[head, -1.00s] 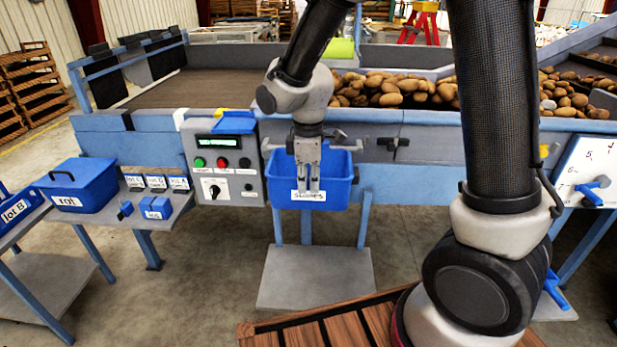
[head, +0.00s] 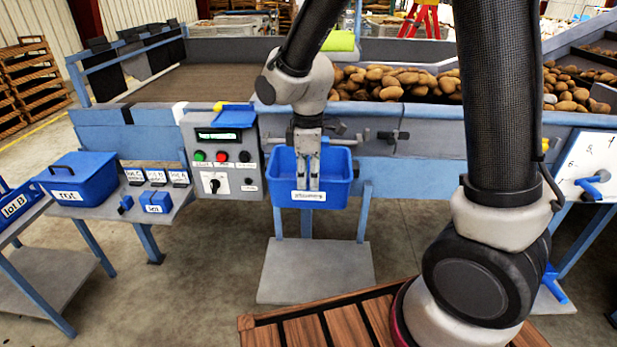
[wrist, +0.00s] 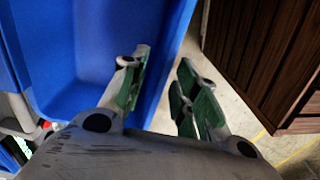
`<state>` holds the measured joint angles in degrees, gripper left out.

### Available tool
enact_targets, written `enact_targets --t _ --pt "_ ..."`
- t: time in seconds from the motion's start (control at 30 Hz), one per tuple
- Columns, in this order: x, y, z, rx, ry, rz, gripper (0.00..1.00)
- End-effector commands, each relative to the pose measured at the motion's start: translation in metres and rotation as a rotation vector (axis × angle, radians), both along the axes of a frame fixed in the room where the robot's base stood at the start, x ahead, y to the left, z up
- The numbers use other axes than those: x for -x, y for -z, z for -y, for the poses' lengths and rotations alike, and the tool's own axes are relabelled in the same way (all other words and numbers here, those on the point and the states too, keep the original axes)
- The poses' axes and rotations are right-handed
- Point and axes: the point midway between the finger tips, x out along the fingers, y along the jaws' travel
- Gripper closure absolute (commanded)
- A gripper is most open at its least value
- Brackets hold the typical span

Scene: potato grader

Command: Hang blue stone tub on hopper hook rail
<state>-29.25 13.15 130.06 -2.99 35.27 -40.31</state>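The blue stone tub (head: 340,186) is upright at the front of the hopper, right of the control panel. Its white front label is too blurred to read. The grey hook rail (head: 345,142) shows just above the tub's back rim; I cannot tell whether the tub hangs on it. My gripper (head: 307,186) points down at the tub's front wall. In the wrist view, my gripper (wrist: 163,70) has one finger inside the blue tub (wrist: 85,50) and one outside. The fingers are apart, with a gap visible beside the wall.
The control panel (head: 222,160) stands close to the tub's left. A black clamp (head: 392,137) sits to its right. Below is a grey platform (head: 315,272) with free room above. The blue rot box (head: 80,180) stands on the left shelf. Potatoes (head: 400,82) lie behind.

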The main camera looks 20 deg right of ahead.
Motion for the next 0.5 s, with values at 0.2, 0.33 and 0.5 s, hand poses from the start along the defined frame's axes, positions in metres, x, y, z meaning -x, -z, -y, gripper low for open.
enact_targets --t 0.2,0.33,0.5 --pt "0.0 -0.046 -0.001 -0.004 0.0 0.007 0.7" --pt "0.002 -0.074 -0.002 -0.003 0.0 0.006 0.7" --pt "0.003 -0.101 -0.002 -0.001 0.0 0.003 0.7"
